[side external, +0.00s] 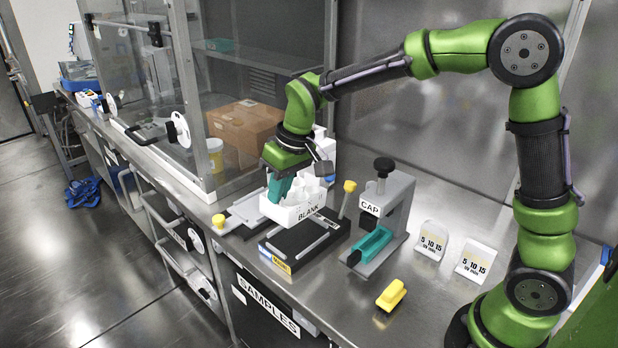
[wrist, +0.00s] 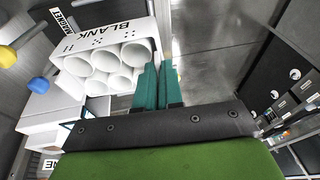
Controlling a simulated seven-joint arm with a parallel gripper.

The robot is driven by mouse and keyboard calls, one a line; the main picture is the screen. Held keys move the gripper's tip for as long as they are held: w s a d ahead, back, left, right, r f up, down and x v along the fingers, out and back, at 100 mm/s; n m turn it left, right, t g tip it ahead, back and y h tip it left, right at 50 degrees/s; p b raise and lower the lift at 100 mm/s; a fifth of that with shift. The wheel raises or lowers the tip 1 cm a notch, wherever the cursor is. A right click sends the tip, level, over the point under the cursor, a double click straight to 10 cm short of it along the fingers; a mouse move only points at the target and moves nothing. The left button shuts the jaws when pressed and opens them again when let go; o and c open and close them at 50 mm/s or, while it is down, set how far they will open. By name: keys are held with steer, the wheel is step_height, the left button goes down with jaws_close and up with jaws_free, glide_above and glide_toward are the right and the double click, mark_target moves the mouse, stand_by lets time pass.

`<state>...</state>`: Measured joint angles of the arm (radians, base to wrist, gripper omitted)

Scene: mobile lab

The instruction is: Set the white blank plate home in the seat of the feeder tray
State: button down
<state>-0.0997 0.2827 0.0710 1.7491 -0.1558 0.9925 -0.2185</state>
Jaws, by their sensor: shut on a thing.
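The white blank plate (side external: 290,214) is a box marked BLANK with several round white wells. It shows large at the upper left of the wrist view (wrist: 108,40). My gripper (side external: 277,192) has teal fingers, shut on one side wall of the plate; the fingers also show in the wrist view (wrist: 160,85). The plate hangs over or by the rear left part of a black base with pale rails (side external: 305,244). A grey tray (side external: 240,216) lies left of it, partly hidden by the plate. I cannot tell which is the feeder tray, nor whether the plate touches anything below.
A grey press marked CAP (side external: 392,212) with a teal slide stands close right of the black base. Yellow knobs (side external: 349,186) stand up nearby. The glass enclosure (side external: 255,80) stands behind left.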

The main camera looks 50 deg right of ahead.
steer(key=w+d+f+h, duration=0.1)
steer(key=w+d+f, duration=0.1)
steer(key=w, duration=1.5)
steer(key=shift+m+h, duration=0.3)
steer(key=shift+s+f, duration=0.2)
steer(key=shift+f, duration=3.6)
steer(key=shift+f, duration=0.15)
steer(key=c, duration=1.3)
jaws_free()
